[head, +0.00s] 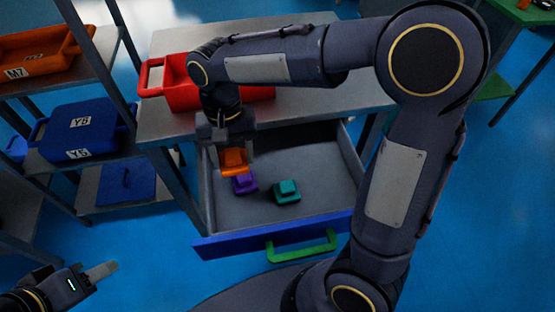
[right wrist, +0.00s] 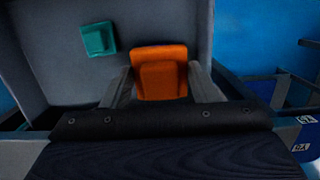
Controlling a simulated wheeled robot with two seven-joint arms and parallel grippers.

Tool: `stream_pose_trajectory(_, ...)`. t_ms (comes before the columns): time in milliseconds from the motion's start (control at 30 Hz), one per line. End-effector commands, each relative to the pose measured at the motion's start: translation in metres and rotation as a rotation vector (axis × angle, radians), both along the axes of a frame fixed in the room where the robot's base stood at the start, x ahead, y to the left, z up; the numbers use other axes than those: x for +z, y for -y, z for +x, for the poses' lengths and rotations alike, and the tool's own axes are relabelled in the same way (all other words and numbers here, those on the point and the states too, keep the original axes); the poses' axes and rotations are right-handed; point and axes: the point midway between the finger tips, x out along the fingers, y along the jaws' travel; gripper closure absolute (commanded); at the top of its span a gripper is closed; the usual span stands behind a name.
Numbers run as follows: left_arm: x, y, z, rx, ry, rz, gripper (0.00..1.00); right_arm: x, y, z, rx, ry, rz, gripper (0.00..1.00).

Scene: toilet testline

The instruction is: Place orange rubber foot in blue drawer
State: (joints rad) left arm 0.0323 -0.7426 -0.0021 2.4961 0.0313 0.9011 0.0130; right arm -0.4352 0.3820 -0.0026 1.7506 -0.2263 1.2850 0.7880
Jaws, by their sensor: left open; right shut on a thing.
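The orange rubber foot (head: 233,161) is held by my right gripper (head: 231,154), above the left part of the open drawer. In the right wrist view the orange foot (right wrist: 160,75) sits between the two fingers of the right gripper (right wrist: 162,88). The blue drawer (head: 235,243) is pulled out, with a blue front, a green handle (head: 302,250) and a grey inside. A purple foot (head: 244,183) and a teal foot (head: 287,191) lie in it; the teal foot (right wrist: 98,39) also shows in the right wrist view. My left gripper (head: 102,271) is open and empty, low at the far left.
A red bin (head: 181,95) stands on the grey table (head: 155,125) above the drawer. A shelf at the left holds an orange bin (head: 40,64) and blue bins (head: 84,133). The right part of the drawer is clear.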

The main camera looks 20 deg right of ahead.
Motion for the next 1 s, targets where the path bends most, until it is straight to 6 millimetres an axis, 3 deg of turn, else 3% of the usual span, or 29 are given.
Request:
stream_pose_trajectory(200,-0.01,0.0,0.0,0.0,0.0,0.0,0.57,-0.027,0.056,0.004,-0.009,-0.002,-0.001,0.71)
stream_pose_trajectory(400,-0.019,0.0,0.0,0.0,0.0,0.0,0.57,-0.061,0.093,0.006,-0.005,-0.005,-0.002,0.71)
stream_pose_trajectory(767,-0.024,0.0,0.0,0.0,0.0,0.0,0.57,-0.088,0.116,0.008,-0.002,-0.002,-0.002,0.71)
stream_pose_trajectory(1000,-0.033,0.0,0.0,0.0,0.0,0.0,0.57,-0.121,0.119,0.008,-0.001,-0.003,0.0,0.71)
